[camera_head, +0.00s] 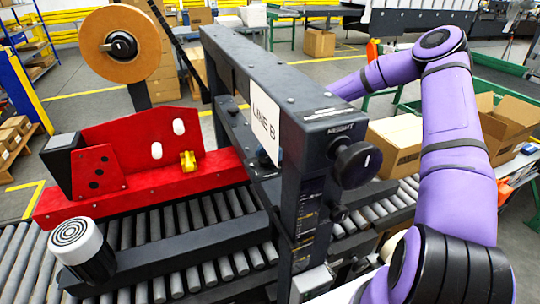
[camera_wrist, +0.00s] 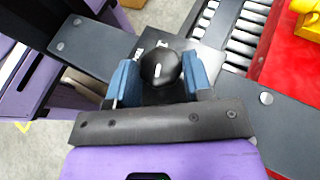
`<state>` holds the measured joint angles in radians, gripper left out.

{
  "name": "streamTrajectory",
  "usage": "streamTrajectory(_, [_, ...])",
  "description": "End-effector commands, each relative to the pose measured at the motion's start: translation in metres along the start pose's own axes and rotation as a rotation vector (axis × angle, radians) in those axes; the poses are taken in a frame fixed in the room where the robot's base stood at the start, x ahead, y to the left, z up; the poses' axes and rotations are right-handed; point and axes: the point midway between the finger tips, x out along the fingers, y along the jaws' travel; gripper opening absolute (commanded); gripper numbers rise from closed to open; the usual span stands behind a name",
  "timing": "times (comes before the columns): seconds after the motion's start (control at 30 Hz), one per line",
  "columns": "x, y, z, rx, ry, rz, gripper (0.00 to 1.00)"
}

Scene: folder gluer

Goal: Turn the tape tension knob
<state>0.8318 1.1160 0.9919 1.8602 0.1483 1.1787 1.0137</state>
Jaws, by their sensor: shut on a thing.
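In the wrist view, a round black knob (camera_wrist: 160,68) with a white pointer mark sits on a dark beam. My gripper (camera_wrist: 160,78) has its two blue fingers on either side of this knob and is shut on it. A small white label shows beside the knob, partly covered and not readable. In the head view my gripper is hidden behind the dark crossbeam, and so is this knob. A brown tape reel (camera_head: 100,30) with a black hub stands above the red unit at the upper left.
A black knob (camera_head: 357,163) labelled HEIGHT sticks out from the near end of the crossbeam (camera_head: 265,75), with a smaller knob (camera_head: 338,214) below. A red unit (camera_head: 140,180) with a yellow clip (camera_head: 188,160) stands over the rollers. Cardboard boxes (camera_head: 395,145) lie beyond the post.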

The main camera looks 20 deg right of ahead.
Motion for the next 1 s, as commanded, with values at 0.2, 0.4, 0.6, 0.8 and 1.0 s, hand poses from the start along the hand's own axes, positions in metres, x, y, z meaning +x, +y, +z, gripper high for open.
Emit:
streamTrajectory(0.2, [0.0007, -0.006, 0.0009, -0.08, 0.006, 0.193, 0.22])
streamTrajectory(0.4, [0.0016, -0.0084, 0.0011, -0.146, 0.004, 0.355, 0.22])
streamTrajectory(0.6, [0.0023, -0.0101, 0.0013, -0.2, 0.004, 0.485, 0.22])
streamTrajectory(0.8, [0.0031, -0.0106, 0.0009, -0.235, 0.003, 0.572, 0.22])
streamTrajectory(1.0, [0.0033, -0.0109, 0.0007, -0.253, 0.002, 0.615, 0.22])
